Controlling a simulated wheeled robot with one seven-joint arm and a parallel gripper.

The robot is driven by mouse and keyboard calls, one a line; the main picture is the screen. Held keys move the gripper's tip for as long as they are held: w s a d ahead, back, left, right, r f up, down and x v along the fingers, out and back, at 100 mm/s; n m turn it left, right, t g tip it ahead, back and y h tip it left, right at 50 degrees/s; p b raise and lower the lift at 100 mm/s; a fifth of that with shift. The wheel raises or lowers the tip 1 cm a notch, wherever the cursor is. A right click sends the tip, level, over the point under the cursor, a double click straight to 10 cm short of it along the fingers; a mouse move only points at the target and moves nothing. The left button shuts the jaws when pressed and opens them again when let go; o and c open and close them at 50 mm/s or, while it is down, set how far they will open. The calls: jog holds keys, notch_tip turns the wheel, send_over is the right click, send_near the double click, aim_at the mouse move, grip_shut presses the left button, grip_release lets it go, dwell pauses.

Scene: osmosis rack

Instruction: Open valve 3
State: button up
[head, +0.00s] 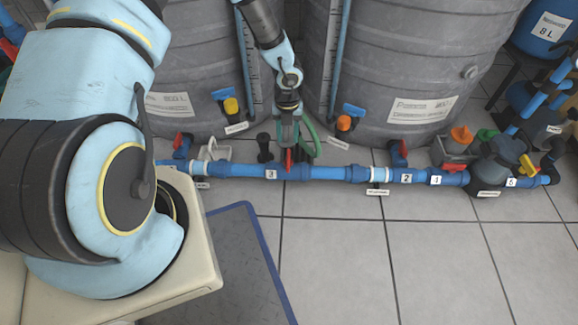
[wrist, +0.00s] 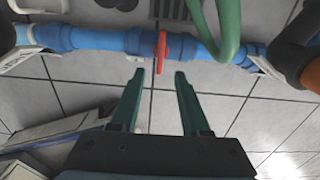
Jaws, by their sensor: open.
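Valve 3 sits on the blue pipe (head: 320,172), right of a white label marked 3 (head: 271,174). Its red handle (head: 288,158) also shows in the wrist view (wrist: 161,50), where it stands across the pipe. My gripper (head: 288,143) is at the handle in the head view. In the wrist view my gripper (wrist: 159,74) is open, with one green finger on each side of the handle's near end. I see a gap on both sides and no clear contact. Nothing is held. The valve body is partly hidden behind the handle and my gripper.
A green hose (wrist: 229,30) curves close to the right of the valve. Large grey tanks (head: 400,60) stand behind the pipe. Other red handles (head: 398,152) and a black-topped fitting (head: 264,146) sit along the pipe.

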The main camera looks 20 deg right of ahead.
aim_at(288, 158)
notch_tip(288, 158, down, 11)
jog(key=b, duration=0.4)
jog(key=shift+r, duration=0.1)
grip_shut()
dwell(0.5)
